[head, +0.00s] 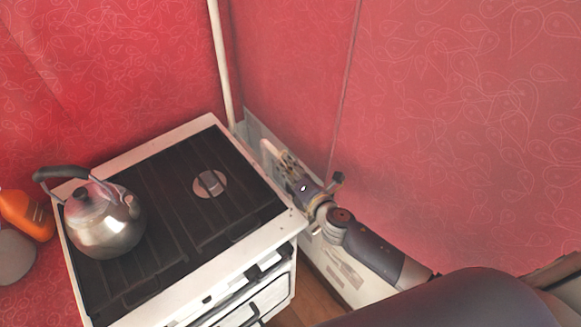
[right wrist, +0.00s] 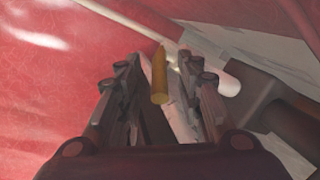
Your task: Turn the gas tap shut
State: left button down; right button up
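The gas tap's yellow lever (right wrist: 160,78) shows in the right wrist view, a narrow bar in front of a white pipe (right wrist: 205,76). My right gripper (right wrist: 165,98) is open, with one finger on each side of the lever and a visible gap to both. In the head view my right gripper (head: 284,162) reaches into the narrow space between the stove's right side and the red wall. The tap is too small and too covered there to make out. My left gripper is not in view.
A white stove (head: 177,130) with a dark top stands close on the left of my right gripper. A metal kettle (head: 104,222) sits on its left part. A white pipe (head: 221,60) runs up the corner. An orange bottle (head: 27,214) stands at far left.

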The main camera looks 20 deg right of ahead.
jog(key=shift+c, duration=0.3)
grip_shut()
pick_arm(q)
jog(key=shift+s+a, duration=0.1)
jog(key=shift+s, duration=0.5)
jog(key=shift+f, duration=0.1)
pick_arm(e)
jog(key=shift+a, duration=0.1)
pick_arm(q)
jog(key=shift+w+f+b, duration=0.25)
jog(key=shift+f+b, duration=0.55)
jog(key=shift+b, duration=0.05)
pick_arm(e)
jog(key=m+h, duration=0.1)
jog(key=a+m+h, duration=0.1)
jog(key=m+h, duration=0.1)
jog(key=h, duration=0.1)
jog(key=shift+w+a, duration=0.1)
jog(key=shift+a, duration=0.15)
jog(key=shift+o, duration=0.3)
grip_release()
